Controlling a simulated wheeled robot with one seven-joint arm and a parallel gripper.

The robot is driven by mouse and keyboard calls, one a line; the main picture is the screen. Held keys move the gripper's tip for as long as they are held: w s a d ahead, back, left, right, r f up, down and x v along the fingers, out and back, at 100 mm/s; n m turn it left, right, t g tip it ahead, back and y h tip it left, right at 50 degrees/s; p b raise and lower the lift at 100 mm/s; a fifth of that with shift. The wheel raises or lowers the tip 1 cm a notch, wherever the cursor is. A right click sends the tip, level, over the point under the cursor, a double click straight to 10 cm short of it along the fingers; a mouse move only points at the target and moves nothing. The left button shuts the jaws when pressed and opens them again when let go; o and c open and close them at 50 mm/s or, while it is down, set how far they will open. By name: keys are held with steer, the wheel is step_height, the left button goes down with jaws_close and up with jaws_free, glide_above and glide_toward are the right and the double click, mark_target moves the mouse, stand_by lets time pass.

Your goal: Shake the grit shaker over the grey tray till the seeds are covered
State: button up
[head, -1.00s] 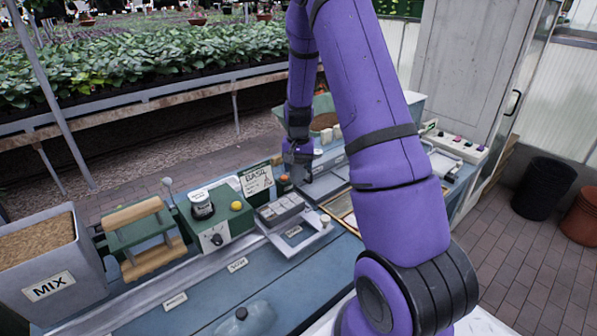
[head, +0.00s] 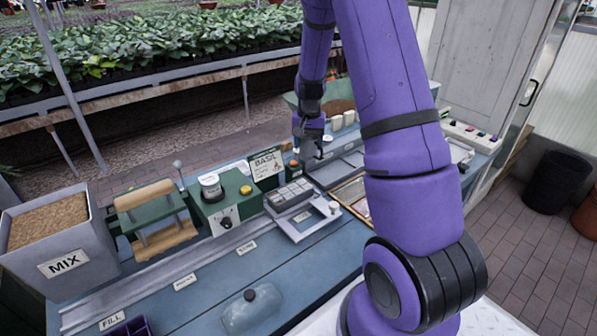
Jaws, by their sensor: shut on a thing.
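My gripper (head: 310,152) is at the far side of the blue bench, pointing down and shut. What it holds is small and mostly hidden by the fingers; I take it to be the grit shaker but cannot make out its shape. A grey tray with several cells (head: 290,194) sits in a pale holder, nearer and to the left of my gripper. The gripper is beyond this tray, not above it. The seeds are too small to make out.
A small orange-topped thing (head: 294,165) stands just left of the gripper. A clear lid (head: 250,310) lies in front.

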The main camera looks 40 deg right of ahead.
mark_target(308, 158)
steer(key=shift+f, duration=0.1)
steer(key=shift+f, duration=2.9)
